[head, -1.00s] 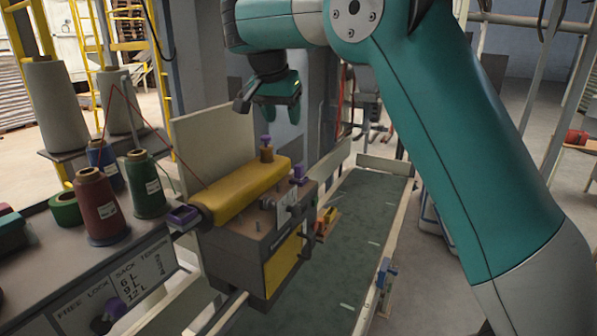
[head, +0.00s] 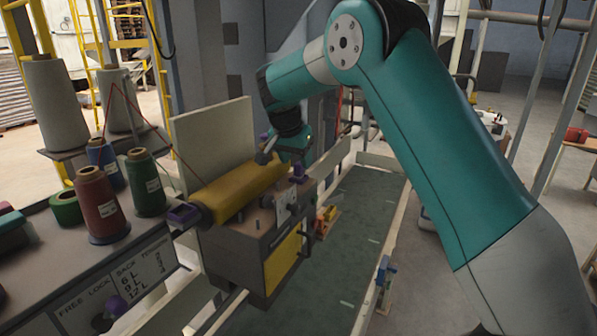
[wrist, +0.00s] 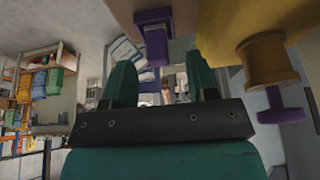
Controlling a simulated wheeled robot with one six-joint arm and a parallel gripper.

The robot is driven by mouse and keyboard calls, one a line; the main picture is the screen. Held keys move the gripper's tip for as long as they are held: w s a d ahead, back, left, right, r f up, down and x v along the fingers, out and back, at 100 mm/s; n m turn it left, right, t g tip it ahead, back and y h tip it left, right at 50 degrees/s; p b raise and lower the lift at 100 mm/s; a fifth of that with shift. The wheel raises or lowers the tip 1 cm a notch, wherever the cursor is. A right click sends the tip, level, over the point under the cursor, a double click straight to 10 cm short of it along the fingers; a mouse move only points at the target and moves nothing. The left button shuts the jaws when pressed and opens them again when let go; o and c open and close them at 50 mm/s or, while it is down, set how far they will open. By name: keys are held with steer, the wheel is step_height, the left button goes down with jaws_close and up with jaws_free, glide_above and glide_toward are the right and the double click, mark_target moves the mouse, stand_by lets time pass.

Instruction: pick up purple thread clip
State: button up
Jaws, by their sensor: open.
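A purple clip-like piece (head: 298,173) stands at the right end of the machine top, beside the yellow roller (head: 238,193). In the wrist view the purple piece (wrist: 153,38) shows at the top centre, just beyond and between my fingertips. My gripper (wrist: 162,82) is open and empty, its two teal fingers apart. In the head view my gripper (head: 288,150) is just above and left of the purple piece; its fingertips are partly hidden. I cannot tell whether it touches anything.
A pale upright panel (head: 215,145) is behind the roller. Cones and thread spools (head: 100,205) stand at the left. The green conveyor (head: 350,225) is mostly clear.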

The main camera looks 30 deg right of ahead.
mark_target(298, 163)
steer(key=shift+p+x, duration=0.45)
steer(key=shift+x, duration=1.1)
steer(key=shift+s, duration=0.1)
jaws_close()
